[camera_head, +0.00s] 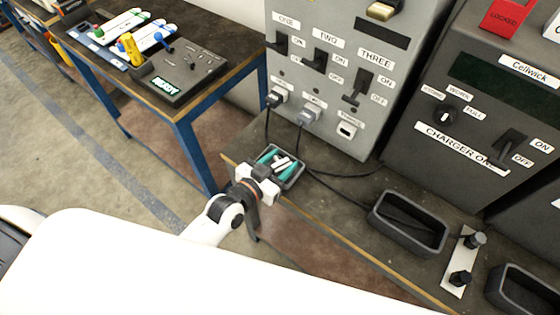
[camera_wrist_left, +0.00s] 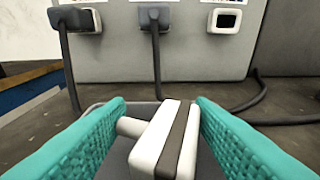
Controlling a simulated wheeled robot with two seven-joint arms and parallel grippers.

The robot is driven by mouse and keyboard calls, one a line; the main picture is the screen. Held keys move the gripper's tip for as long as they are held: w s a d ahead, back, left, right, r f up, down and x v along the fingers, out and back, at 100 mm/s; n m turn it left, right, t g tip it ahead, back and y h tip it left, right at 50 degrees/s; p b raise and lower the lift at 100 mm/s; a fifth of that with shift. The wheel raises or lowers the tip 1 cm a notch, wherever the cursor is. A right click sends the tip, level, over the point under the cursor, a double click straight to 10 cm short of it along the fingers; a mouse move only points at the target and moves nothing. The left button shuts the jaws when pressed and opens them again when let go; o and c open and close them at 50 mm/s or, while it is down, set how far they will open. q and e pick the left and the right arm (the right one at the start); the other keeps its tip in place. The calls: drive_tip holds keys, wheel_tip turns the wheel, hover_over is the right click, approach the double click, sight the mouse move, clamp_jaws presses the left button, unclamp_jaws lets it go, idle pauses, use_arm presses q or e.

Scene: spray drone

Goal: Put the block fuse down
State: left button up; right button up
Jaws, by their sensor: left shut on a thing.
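My left gripper (camera_head: 275,161) is shut on the block fuse (camera_wrist_left: 160,142), a white block with a dark stripe and a short round white stub. The teal fingers stand on either side of it in the left wrist view (camera_wrist_left: 160,125). In the head view the fuse shows small and pale between the fingers (camera_head: 281,162). A small grey tray (camera_head: 298,177) lies around and below the fingers on the bench edge. I cannot tell whether the fuse touches the tray floor. My right gripper is not in view.
A grey cabinet (camera_head: 325,100) with switches and plugged cables stands just behind. Cables (camera_head: 335,190) run over the bench to the right. A dark open bin (camera_head: 408,224) and a white plate with black knobs (camera_head: 463,262) lie farther right. A blue-framed table (camera_head: 215,95) stands left.

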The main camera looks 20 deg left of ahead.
use_arm(q)
drive_tip(key=shift+s+f+b, duration=0.2)
drive_tip(key=shift+f+b, duration=0.1)
drive_tip(key=shift+f, duration=0.4)
drive_tip(key=o, duration=0.7)
drive_tip(key=shift+o, duration=0.4)
drive_tip(key=shift+f, duration=0.15)
drive_tip(key=r+v, duration=0.2)
drive_tip(key=v, duration=1)
